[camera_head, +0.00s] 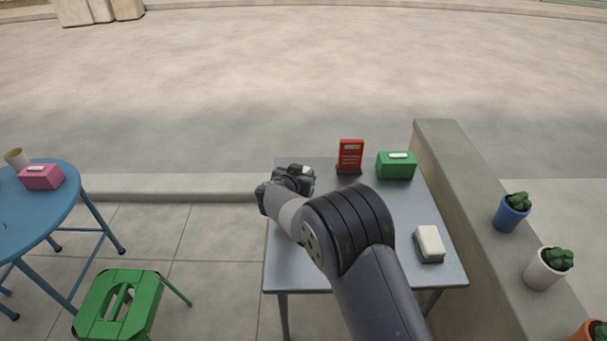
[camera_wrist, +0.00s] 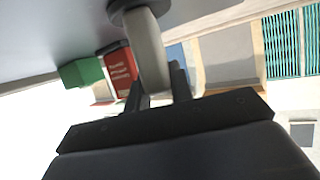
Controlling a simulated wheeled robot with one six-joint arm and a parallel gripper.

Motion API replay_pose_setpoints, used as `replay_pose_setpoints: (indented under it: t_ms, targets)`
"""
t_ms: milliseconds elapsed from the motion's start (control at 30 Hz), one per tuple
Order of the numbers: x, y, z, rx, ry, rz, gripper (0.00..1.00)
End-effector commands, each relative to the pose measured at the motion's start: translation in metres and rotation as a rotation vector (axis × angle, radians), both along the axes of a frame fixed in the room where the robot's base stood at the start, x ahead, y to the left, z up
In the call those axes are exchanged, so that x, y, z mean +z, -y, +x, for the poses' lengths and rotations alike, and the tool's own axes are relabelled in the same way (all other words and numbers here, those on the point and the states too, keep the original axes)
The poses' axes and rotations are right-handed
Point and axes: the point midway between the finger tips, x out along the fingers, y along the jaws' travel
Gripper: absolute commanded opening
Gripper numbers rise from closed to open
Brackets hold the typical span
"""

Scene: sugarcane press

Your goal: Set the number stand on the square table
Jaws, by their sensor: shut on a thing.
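The grey square table (camera_head: 422,208) stands in front of me, with its top also filling the upper left of the wrist view (camera_wrist: 50,32). My gripper (camera_head: 303,180) is over the table's far left part. In the wrist view its two dark fingers (camera_wrist: 158,86) are shut on the number stand (camera_wrist: 147,52), a pale upright piece with a dark round base. The base is at or very close to the tabletop; I cannot tell whether it touches. In the head view my gripper and arm mostly hide the stand.
A red sign (camera_head: 350,157) and a green tissue box (camera_head: 396,165) stand at the table's back. A white block with a dark base (camera_head: 429,243) is near its right edge. A low wall with potted cacti (camera_head: 512,210) runs along the right. A green stool (camera_head: 120,303) is left.

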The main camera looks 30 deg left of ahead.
Motion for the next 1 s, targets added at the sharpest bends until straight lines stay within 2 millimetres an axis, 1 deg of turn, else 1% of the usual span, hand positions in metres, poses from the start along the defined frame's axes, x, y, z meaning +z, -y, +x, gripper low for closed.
replay_pose_setpoints:
  t_ms: [167, 200, 433, 467, 667, 867, 1000]
  targets:
    - [-0.004, 0.000, 0.000, 0.000, 0.001, 0.000, 0.00]
    - [-0.003, 0.000, 0.000, 0.000, 0.000, -0.001, 0.23]
    - [-0.003, 0.000, 0.000, 0.000, 0.000, -0.001, 0.42]
    - [-0.003, 0.000, 0.000, 0.000, 0.000, -0.001, 0.43]
    - [-0.002, 0.000, 0.000, 0.000, 0.000, -0.001, 0.43]
    - [0.004, 0.000, 0.000, 0.000, -0.001, 0.000, 0.43]
    - [0.013, 0.002, -0.026, 0.004, -0.001, -0.001, 0.43]
